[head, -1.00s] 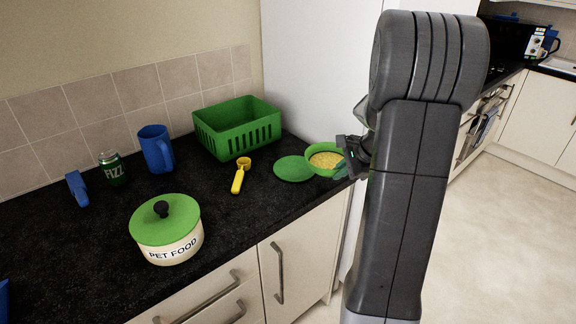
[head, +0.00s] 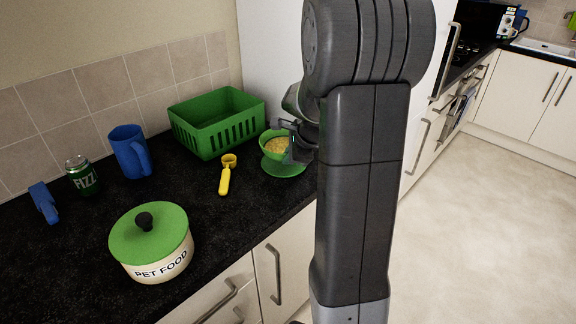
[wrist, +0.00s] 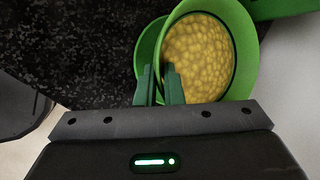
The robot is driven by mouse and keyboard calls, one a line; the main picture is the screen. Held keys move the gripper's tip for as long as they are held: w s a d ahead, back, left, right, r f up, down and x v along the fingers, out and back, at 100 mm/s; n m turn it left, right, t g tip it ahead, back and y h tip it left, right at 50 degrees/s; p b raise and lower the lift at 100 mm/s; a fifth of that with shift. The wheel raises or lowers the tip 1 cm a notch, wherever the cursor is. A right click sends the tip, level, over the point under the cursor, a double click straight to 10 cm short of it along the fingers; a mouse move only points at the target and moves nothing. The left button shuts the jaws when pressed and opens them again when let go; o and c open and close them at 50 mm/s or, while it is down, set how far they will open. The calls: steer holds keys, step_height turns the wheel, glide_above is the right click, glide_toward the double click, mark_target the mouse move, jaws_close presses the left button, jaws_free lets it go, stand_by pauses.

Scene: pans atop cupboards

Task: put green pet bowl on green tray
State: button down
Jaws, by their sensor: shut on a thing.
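The green pet bowl (head: 274,142), holding yellow food, is at the right end of the black counter. In the wrist view the bowl (wrist: 245,45) is tilted, with its near rim between the fingers. The green tray (head: 285,169) is a flat round disc directly below the bowl in the head view; part of it (wrist: 148,48) shows behind the bowl in the wrist view. My gripper (wrist: 160,84) is shut on the bowl's rim. In the head view my wrist (head: 300,140) partly hides the bowl. I cannot tell whether bowl and tray touch.
A green basket (head: 215,122) stands behind the bowl, close by. A yellow scoop (head: 225,176) lies left of the tray. The counter's front edge is near.

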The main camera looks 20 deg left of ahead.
steer(key=shift+f, duration=1.7)
steer(key=shift+f, duration=0.2)
steer(key=c, duration=1.6)
jaws_free()
steer(key=shift+r, duration=0.1)
steer(key=shift+o, duration=0.2)
steer(key=shift+d+r, duration=0.15)
steer(key=shift+r, duration=0.1)
steer(key=v, duration=1.1)
steer(key=shift+d+r, duration=0.2)
steer(key=shift+r, duration=0.05)
steer(key=shift+s+a, duration=0.1)
steer(key=shift+s, duration=0.05)
